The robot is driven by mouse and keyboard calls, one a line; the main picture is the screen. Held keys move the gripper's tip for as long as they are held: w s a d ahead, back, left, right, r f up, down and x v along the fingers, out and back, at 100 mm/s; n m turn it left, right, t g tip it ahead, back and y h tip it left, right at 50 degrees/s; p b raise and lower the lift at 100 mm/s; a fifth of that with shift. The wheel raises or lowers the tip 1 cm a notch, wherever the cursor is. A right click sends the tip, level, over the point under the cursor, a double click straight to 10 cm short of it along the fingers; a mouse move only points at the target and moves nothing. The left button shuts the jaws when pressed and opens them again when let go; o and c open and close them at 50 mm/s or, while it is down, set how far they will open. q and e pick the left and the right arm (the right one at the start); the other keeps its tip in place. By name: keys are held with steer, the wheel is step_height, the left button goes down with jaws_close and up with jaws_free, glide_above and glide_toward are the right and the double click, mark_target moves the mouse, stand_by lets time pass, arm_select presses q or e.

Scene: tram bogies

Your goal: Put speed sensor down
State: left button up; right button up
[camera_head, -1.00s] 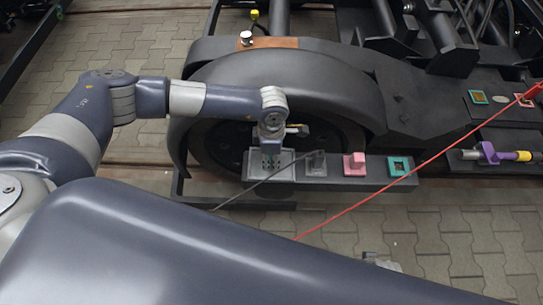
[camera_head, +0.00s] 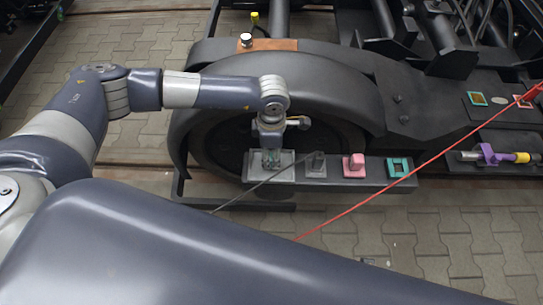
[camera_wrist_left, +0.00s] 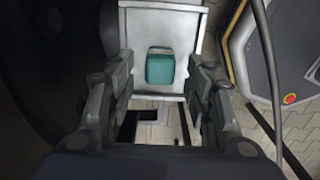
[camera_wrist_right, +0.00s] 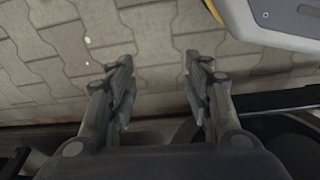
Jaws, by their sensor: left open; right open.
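A teal block (camera_wrist_left: 160,68), which I take to be the speed sensor, rests on a light metal plate (camera_wrist_left: 160,20) in the left wrist view. My left gripper (camera_wrist_left: 160,75) is open, with one finger on each side of the block and visible gaps between. In the head view the left gripper (camera_head: 271,150) hangs over the grey plate (camera_head: 287,171) at the left end of a dark ledge. A bit of teal shows between its fingers there. My right gripper (camera_wrist_right: 158,75) is open and empty over paving in the right wrist view.
On the ledge (camera_head: 372,178) stand a dark grey block (camera_head: 316,164), a pink block (camera_head: 353,166) and a teal square frame (camera_head: 398,167). The wheel cover (camera_head: 290,80) is close behind.

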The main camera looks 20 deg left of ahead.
mark_target(271, 157)
arm_select(q)
step_height(271, 157, up, 8)
steer(key=shift+p, duration=0.3)
arm_select(e)
steer(key=shift+s+f, duration=0.35)
steer(key=shift+f, duration=0.2)
steer(key=shift+s+f, duration=0.3)
steer(key=shift+f, duration=0.25)
